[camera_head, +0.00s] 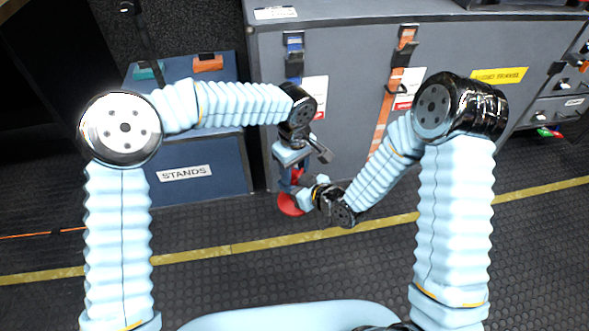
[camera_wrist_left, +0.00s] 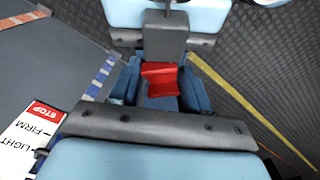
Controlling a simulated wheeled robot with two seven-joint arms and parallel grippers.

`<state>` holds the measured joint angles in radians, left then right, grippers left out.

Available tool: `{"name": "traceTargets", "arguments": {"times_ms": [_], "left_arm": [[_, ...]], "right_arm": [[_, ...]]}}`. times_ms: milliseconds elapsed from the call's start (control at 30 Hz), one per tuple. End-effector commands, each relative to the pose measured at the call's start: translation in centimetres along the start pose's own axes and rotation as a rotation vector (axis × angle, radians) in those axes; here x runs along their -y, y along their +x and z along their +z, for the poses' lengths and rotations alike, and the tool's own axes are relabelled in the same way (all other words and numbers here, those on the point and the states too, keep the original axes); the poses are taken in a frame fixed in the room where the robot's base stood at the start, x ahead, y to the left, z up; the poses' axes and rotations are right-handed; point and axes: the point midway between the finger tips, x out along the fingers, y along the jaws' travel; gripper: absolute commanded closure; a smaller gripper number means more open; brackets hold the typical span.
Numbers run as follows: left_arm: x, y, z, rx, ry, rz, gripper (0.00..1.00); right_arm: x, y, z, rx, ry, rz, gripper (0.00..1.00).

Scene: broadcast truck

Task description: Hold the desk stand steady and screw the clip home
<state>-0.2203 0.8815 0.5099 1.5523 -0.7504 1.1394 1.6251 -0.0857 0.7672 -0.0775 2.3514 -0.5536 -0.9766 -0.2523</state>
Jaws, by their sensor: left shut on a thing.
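The desk stand shows in the head view as a round red base (camera_head: 290,204) near the floor's yellow line, with a short red upper part (camera_head: 296,176) above it. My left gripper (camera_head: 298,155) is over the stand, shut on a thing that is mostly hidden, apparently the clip. In the left wrist view a red piece (camera_wrist_left: 162,76) sits between blue sides, beside a dark grey block (camera_wrist_left: 166,38); I cannot tell which belongs to the clip. My right gripper (camera_head: 308,197) is low beside the stand, at its right, seemingly touching it. Its fingertips are hidden.
A grey cabinet (camera_head: 345,60) with straps and hanging cards stands close behind. A card (camera_wrist_left: 35,130) reading STOP, FIRM and LIGHT shows in the left wrist view. A blue case (camera_head: 195,188) labelled STANDS is at the left. The ribbed floor in front is clear.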

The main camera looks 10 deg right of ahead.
Motion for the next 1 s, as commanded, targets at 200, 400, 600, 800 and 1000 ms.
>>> {"name": "traceTargets", "arguments": {"times_ms": [200,400,600,800,1000], "left_arm": [[0.0,0.0,0.4,0.007,0.002,-0.003,0.46],[0.0,0.0,0.3,0.005,-0.001,-0.002,0.28],[0.0,-0.1,0.2,0.003,-0.003,-0.001,0.28],[-0.1,-1.8,0.1,0.000,-0.004,0.002,0.28],[0.0,-4.2,0.1,0.001,-0.004,0.000,0.28]], "right_arm": [[-0.2,0.1,-0.2,-0.004,0.000,0.004,1.00],[-0.1,0.1,-0.1,-0.004,0.000,0.003,1.00],[-0.1,0.0,-0.1,-0.003,0.000,0.002,1.00],[-0.1,0.0,-0.1,-0.002,0.000,0.002,1.00],[-0.1,0.0,-0.1,-0.002,0.000,0.001,1.00]]}}
